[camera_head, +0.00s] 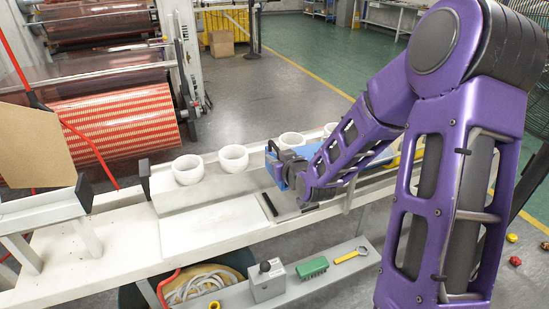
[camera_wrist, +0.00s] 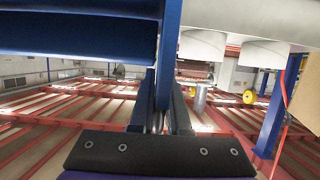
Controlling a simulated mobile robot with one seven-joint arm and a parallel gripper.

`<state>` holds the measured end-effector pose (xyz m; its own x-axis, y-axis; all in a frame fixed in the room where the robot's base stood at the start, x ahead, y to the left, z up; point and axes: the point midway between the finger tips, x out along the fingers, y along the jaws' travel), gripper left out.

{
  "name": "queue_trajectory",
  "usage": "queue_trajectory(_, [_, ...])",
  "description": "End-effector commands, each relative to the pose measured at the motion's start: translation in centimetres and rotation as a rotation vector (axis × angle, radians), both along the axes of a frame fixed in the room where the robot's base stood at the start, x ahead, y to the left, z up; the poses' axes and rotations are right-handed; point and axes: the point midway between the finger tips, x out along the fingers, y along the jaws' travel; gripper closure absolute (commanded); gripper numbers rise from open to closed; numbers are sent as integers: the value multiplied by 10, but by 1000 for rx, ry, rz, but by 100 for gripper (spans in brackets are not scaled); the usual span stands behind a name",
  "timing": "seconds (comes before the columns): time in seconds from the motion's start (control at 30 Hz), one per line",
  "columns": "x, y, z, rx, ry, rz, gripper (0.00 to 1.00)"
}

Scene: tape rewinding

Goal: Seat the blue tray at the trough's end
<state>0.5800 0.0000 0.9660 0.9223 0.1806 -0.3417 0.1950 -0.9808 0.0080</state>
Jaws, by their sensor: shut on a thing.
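The blue tray (camera_head: 318,150) lies along the white trough (camera_head: 210,196) in the head view, right of its middle and partly hidden by my purple arm. My gripper (camera_head: 290,168) is at the tray's near left end and shut on it. In the wrist view my gripper (camera_wrist: 163,100) has its dark fingers closed around a thin blue upright part of the tray, and the tray's broad blue side (camera_wrist: 75,42) fills the upper left. I cannot tell whether the tray touches the trough floor. The trough's right stretch is hidden behind my arm.
White rings (camera_head: 188,169) stand in a row along the trough's back side. A black upright bracket (camera_head: 145,181) stands at the left. A cardboard panel (camera_head: 32,145) is at far left. A lower shelf (camera_head: 315,280) holds a grey box and tools. The trough's left stretch is clear.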

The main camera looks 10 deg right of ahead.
Motion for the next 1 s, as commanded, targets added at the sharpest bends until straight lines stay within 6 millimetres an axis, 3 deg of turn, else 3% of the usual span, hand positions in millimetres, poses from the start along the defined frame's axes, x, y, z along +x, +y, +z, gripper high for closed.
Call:
queue_trajectory(0.7, [0,0,-63,-2,-3,0,100])
queue_trajectory(1.0, [1,0,-78,-1,-2,0,100])
